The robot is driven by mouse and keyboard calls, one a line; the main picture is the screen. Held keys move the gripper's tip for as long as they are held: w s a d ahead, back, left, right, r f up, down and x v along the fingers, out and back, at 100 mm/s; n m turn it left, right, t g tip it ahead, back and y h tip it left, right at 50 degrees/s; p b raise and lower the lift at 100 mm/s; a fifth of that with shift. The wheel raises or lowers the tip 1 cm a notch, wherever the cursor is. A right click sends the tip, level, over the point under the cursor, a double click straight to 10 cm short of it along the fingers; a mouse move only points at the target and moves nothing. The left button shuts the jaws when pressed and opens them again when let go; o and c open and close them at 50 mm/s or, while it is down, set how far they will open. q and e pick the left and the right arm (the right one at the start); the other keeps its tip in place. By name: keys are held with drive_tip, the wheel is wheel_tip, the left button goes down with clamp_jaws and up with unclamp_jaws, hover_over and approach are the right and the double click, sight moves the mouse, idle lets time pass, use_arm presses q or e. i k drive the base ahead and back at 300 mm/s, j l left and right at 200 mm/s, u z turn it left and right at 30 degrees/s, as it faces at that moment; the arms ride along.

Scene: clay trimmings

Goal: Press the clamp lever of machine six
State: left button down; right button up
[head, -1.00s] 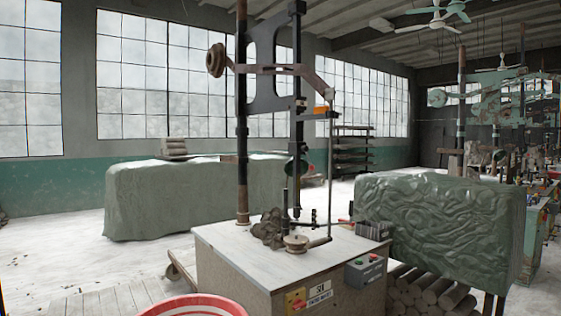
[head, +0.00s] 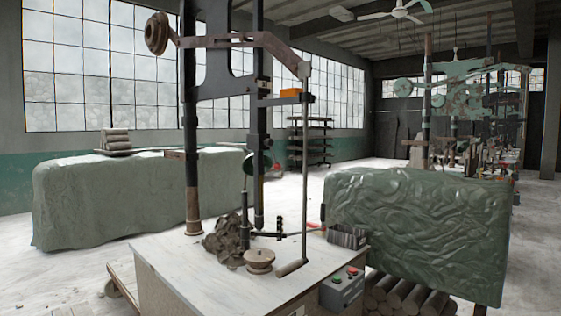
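A machine with dark upright columns (head: 190,130) stands on a pale-topped cabinet (head: 190,262) in the head view. A long brown lever arm (head: 240,40) crosses its top, with a round weight (head: 157,33) at the left end. A thin vertical rod (head: 305,150) hangs from its right end. Low on the tabletop, a dark horizontal bar has a red tip (head: 314,225) at its right; I cannot tell for sure whether this is the clamp lever. No machine number is readable. Neither of my grippers is in view.
A clay heap (head: 226,240) and a round wooden piece (head: 259,258) are on the tabletop. A button box (head: 342,290) is on the cabinet's right side. Covered bulky blocks stand left (head: 130,195) and right (head: 420,230). Logs (head: 400,296) lie below the right one.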

sight(274, 155)
drive_tip(key=i+l+z, duration=0.15)
drive_tip(key=i+z, duration=0.55)
drive_tip(key=i, duration=0.25)
